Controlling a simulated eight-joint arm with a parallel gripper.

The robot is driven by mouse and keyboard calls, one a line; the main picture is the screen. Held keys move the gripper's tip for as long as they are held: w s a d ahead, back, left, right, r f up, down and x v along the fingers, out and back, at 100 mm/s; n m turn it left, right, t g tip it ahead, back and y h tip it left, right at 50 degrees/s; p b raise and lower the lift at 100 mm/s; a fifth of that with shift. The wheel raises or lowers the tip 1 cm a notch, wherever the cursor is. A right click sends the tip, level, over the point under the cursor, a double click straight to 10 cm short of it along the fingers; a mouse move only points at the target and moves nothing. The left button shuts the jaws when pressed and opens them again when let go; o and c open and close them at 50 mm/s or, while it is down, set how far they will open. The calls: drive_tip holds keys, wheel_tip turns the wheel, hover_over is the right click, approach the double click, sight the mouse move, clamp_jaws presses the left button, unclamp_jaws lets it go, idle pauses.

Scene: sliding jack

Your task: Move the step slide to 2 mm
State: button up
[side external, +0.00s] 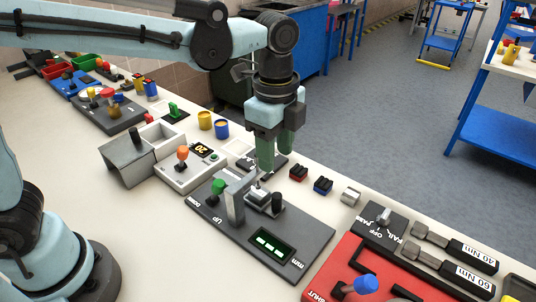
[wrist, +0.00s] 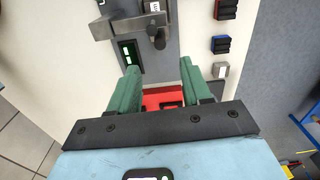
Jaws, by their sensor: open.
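The dark grey step slide panel (side external: 205,205) lies on the bench, with a metal upright (side external: 236,205), a small metal block (side external: 257,196) and a black knob (side external: 278,202). My gripper (side external: 275,160) points down, open and empty, above the panel's far side, close behind the block. In the wrist view, my gripper's green fingers (wrist: 160,68) are apart; the metal bar (wrist: 125,26), knob (wrist: 157,40) and display (wrist: 131,52) lie beyond them.
A panel with an orange-topped lever (side external: 182,153) stands left of the slide panel. Red (side external: 298,172) and blue (side external: 323,185) blocks lie to its right. A FAIL/OFF/PASS switch (side external: 383,217), torque tools (side external: 455,247) and a red panel (side external: 345,265) are farther right.

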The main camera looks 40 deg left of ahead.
sight(277, 195)
drive_tip(key=f, duration=1.2)
drive_tip(key=shift+d+f, duration=0.15)
drive_tip(key=shift+d, duration=0.1)
clamp_jaws()
